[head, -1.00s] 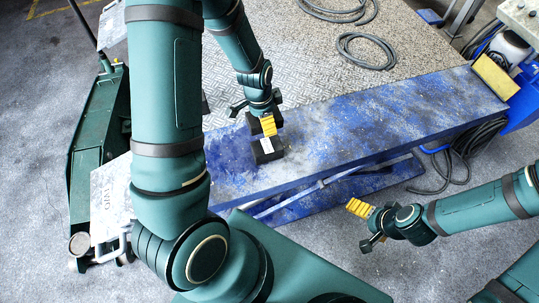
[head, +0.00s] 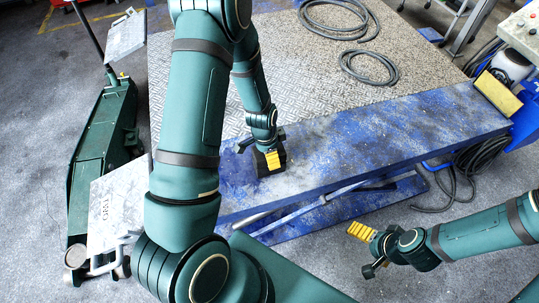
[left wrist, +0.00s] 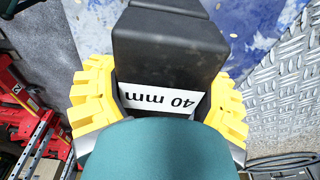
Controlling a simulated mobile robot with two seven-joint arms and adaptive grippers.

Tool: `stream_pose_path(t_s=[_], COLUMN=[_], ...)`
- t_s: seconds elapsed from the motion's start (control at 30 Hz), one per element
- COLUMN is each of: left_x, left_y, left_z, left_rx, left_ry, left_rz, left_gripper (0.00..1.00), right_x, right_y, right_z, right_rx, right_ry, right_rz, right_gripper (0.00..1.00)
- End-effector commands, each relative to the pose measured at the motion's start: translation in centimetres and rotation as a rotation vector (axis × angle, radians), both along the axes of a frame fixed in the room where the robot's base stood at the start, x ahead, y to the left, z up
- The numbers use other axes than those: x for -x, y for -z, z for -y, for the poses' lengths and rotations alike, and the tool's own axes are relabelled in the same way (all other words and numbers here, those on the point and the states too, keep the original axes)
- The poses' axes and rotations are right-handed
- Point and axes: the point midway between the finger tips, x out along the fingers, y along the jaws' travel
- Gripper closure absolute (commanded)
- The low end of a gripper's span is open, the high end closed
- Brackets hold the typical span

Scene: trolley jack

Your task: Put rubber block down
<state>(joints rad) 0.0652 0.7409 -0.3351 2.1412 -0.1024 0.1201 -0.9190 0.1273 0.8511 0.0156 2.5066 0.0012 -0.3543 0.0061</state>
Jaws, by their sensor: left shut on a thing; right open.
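My left gripper (head: 270,160) is shut on a black rubber block (left wrist: 160,55). In the left wrist view the block sits between the yellow finger pads, and its white label reads "40 mm". In the head view the dark block (head: 282,153) is low over the blue platform beam (head: 390,135), partly hidden by the gripper. A second black block seems to be directly under it, but I cannot tell whether they touch. My right gripper (head: 364,251) is open and empty at the lower right, in front of the beam.
A green trolley jack (head: 103,135) stands at the left. Coiled hoses (head: 368,67) lie on the metal deck. A yellow pad (head: 498,92) is on the beam's right end. Much of the beam right of the block is clear.

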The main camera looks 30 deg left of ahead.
Motion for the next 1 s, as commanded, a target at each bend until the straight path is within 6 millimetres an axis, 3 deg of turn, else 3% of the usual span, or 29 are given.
stream_pose_path(t_s=[0.4,0.43,0.5,0.83,1.0], left_x=[0.0,0.0,0.0,0.0,0.0], left_y=[0.9,0.9,0.8,0.6,-1.4], left_z=[0.0,0.0,0.0,0.0,-0.1], left_rx=[0.001,0.000,0.000,0.000,0.000], left_ry=[0.000,0.000,0.000,0.000,0.001], left_rz=[0.001,0.000,0.000,0.000,0.004], left_gripper=[0.74,0.21,0.00,0.00,0.00], right_x=[0.1,0.2,0.1,0.1,-0.1], right_y=[0.5,0.4,0.4,0.2,-0.4], right_z=[0.0,0.0,0.0,0.0,0.0], right_rx=[0.000,0.000,0.000,0.000,0.000], right_ry=[-0.002,-0.002,-0.002,-0.002,0.001], right_rz=[-0.003,-0.003,-0.003,-0.002,0.001], right_gripper=[0.00,0.00,0.00,0.00,0.00])
